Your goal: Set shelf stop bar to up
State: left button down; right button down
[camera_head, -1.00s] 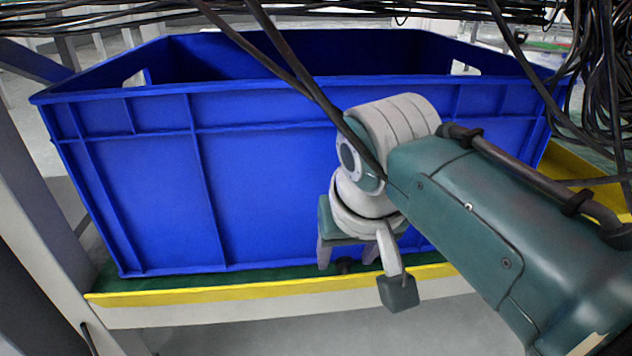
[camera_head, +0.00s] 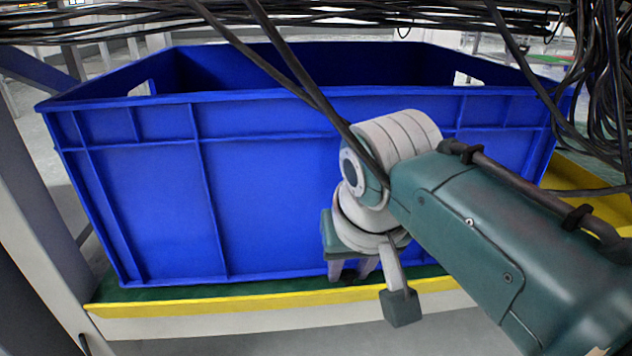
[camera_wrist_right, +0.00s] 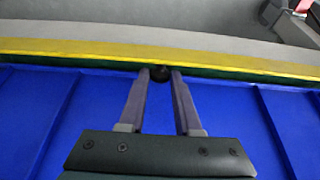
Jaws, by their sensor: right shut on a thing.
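The shelf's front edge carries a long yellow strip (camera_head: 200,306), which also shows in the right wrist view (camera_wrist_right: 100,50). I cannot tell whether this strip is the stop bar itself. My left gripper is not in view.
A large blue crate (camera_head: 265,195) stands on the green shelf, close behind my right gripper. Black cables (camera_head: 300,78) cross in front of the crate, and more hang at the right (camera_head: 605,100). A grey rack post (camera_head: 45,220) stands at the left. The floor below is clear.

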aim_at(351, 287)
jog(key=shift+w+f, duration=0.1)
jog(key=shift+w+f+g+b, duration=0.1)
jog(key=shift+w+g+b, duration=0.05)
jog(key=shift+g+b, duration=0.35)
jog(key=shift+w, duration=0.15)
jog(key=shift+g, duration=0.3)
jog(key=c, duration=0.7)
grip_release()
jog(key=shift+o, duration=0.2)
jog(key=p+v, duration=0.9)
jog(key=v, duration=0.1)
